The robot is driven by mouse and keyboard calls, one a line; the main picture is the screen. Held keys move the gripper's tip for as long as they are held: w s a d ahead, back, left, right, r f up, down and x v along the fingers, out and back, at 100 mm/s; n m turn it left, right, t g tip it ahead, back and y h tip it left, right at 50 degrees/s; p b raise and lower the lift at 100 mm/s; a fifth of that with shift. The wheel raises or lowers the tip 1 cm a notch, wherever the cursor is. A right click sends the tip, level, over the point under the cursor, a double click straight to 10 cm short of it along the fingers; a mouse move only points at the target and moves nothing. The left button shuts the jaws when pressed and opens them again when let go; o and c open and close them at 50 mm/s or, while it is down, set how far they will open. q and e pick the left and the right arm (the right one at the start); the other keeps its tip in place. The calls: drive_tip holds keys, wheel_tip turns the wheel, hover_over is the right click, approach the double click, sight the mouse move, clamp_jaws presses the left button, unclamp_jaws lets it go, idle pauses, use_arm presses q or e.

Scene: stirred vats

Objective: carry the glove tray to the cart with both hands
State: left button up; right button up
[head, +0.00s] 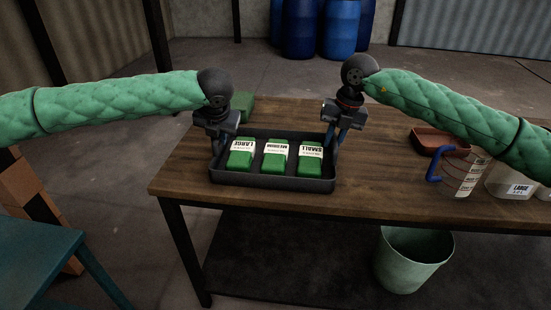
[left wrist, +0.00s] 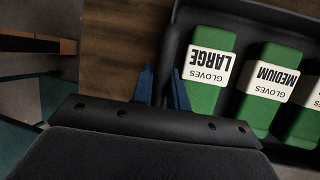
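The glove tray (head: 272,183) is a dark, shallow tray resting on the wooden table. It holds three green glove boxes with white labels: large (head: 240,156), medium (head: 275,157) and small (head: 310,160). My left gripper (head: 217,147) is at the tray's left wall. In the left wrist view its blue fingers (left wrist: 164,88) stand close together on either side of the tray wall (left wrist: 172,38), one inside and one outside, and appear shut on it. My right gripper (head: 337,145) points down at the tray's right wall; its fingertips are partly hidden, so its grip is unclear.
A green block (head: 240,106) lies behind my left gripper. A reddish-brown tray (head: 428,140), a measuring jug (head: 462,172) with a blue handle and a white container (head: 510,182) stand on the table's right. A green bin (head: 412,262) and a teal stool (head: 38,250) stand in front.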

use_arm(q)
clamp_jaws()
use_arm(e)
clamp_jaws()
use_arm(q)
drive_tip(key=shift+r, duration=0.2)
use_arm(e)
drive_tip(key=shift+r, duration=0.15)
